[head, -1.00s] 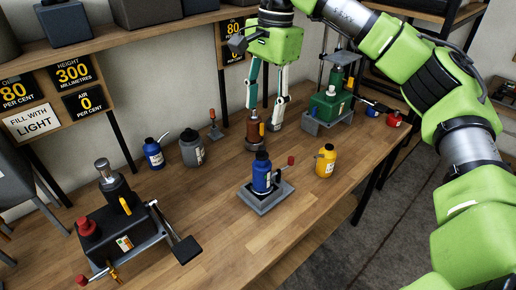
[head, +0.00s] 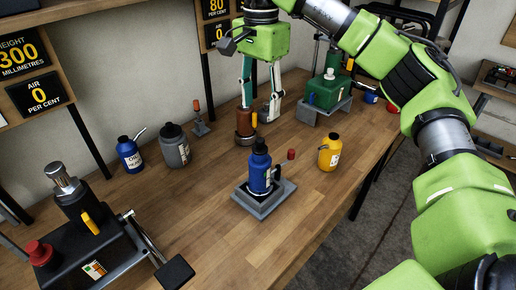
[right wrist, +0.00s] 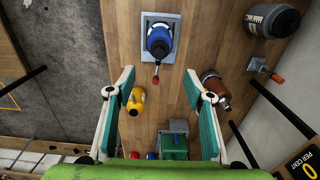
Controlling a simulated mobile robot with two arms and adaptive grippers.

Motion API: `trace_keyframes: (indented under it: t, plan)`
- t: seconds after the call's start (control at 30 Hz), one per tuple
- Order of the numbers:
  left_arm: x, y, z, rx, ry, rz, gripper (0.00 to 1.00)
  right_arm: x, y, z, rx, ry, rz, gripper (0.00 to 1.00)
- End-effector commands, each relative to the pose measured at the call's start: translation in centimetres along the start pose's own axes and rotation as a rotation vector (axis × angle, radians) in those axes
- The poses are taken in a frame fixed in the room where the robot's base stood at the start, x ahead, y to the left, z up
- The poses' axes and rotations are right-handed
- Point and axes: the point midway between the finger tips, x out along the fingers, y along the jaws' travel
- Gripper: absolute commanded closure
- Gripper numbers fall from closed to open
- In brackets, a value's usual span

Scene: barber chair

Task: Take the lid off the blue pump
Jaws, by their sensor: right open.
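The blue pump (head: 259,176) is a blue bottle with a black lid (head: 259,147). It stands upright in a shallow grey tray (head: 263,208) on the wooden bench, with a red-tipped lever at its right. My right gripper (head: 257,112) is open and empty, pointing down behind the pump in the head view, near a brown bottle (head: 244,123). In the right wrist view, the pump (right wrist: 159,40) lies beyond the open fingers (right wrist: 158,82), with its black lid facing the camera. The lid sits on the bottle. My left gripper is not in view.
A yellow bottle (head: 329,154) stands right of the pump. A grey bottle (head: 174,146) and a blue oil can (head: 130,156) stand left. A green device (head: 326,92) is behind right, a black pedal machine (head: 92,240) front left. Bench around the tray is clear.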

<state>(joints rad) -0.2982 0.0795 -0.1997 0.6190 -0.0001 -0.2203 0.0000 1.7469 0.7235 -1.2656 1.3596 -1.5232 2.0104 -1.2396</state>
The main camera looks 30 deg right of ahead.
Motion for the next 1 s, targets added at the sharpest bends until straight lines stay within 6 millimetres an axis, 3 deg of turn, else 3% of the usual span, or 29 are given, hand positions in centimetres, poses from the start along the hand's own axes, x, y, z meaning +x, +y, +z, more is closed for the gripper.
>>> trace_keyframes:
  t: [0.1, 0.27, 0.57, 0.8, 1.0]
  plan:
    - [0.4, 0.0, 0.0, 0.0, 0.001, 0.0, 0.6, 2.8, 0.1, 0.1, -0.001, -0.003, 0.005, 0.52]
    - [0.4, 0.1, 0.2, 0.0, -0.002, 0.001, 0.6, 5.1, 0.0, 0.1, 0.0, -0.002, 0.003, 0.52]
    - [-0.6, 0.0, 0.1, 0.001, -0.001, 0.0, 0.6, 7.3, 0.0, 0.0, 0.001, 0.0, 0.003, 0.52]
    - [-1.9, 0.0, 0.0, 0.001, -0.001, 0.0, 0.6, 10.8, -0.1, 0.1, 0.002, 0.0, 0.002, 0.52]
    - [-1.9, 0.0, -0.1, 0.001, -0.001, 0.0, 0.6, 11.5, -0.2, 0.1, 0.001, 0.0, -0.001, 0.52]
